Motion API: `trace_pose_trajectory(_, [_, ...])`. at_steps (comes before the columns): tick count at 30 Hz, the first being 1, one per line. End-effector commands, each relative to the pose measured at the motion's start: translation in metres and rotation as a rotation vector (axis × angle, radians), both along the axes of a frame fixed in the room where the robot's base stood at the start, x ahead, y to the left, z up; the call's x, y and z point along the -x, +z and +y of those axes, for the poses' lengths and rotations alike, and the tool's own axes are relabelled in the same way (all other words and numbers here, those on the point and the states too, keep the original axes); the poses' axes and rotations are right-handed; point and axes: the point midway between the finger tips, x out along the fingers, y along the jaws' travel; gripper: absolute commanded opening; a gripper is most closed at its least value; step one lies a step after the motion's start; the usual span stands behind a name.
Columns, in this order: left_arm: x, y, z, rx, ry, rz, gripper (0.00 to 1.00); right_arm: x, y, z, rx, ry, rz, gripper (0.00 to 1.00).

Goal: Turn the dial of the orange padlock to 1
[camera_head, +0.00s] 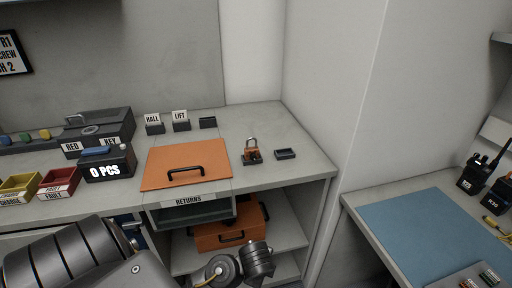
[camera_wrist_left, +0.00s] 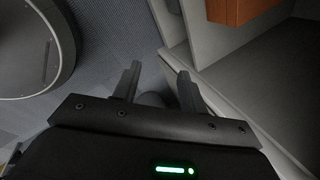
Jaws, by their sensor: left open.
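The orange padlock (camera_head: 252,156) stands upright on the grey counter (camera_head: 262,120), to the right of the orange panel, with its grey shackle upward. Its dial and marks are too small to read in the head view. My left gripper (camera_wrist_left: 158,82) shows in the left wrist view with its two dark fingers apart and nothing between them. It is low, over the floor beside the shelving, away from the padlock, which is not in that view. My right gripper is not in view.
A small dark tray (camera_head: 285,154) sits just right of the padlock. An orange panel with a black handle (camera_head: 186,163) lies to its left. Below are the RETURNS opening (camera_head: 190,212) and an orange case (camera_head: 228,236). A blue mat (camera_head: 415,226) covers the right-hand table.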

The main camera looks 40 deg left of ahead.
Motion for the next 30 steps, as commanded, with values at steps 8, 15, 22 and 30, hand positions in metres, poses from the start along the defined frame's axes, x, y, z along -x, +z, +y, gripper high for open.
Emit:
trace_pose_trajectory(8, [-0.081, 0.207, 0.053, -0.446, -0.493, 0.122, 0.42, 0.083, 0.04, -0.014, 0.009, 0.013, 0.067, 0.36])
trace_pose_trajectory(15, [-0.117, 0.309, 0.088, -0.701, -0.711, 0.262, 0.42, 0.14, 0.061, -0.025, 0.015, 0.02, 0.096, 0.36])
trace_pose_trajectory(22, [-0.126, 0.335, 0.099, -0.777, -0.772, 0.317, 0.42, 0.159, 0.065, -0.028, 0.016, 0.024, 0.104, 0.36])
trace_pose_trajectory(30, [-0.131, 0.322, 0.109, -0.779, -0.771, 0.321, 0.42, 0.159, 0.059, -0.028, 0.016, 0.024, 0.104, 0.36])
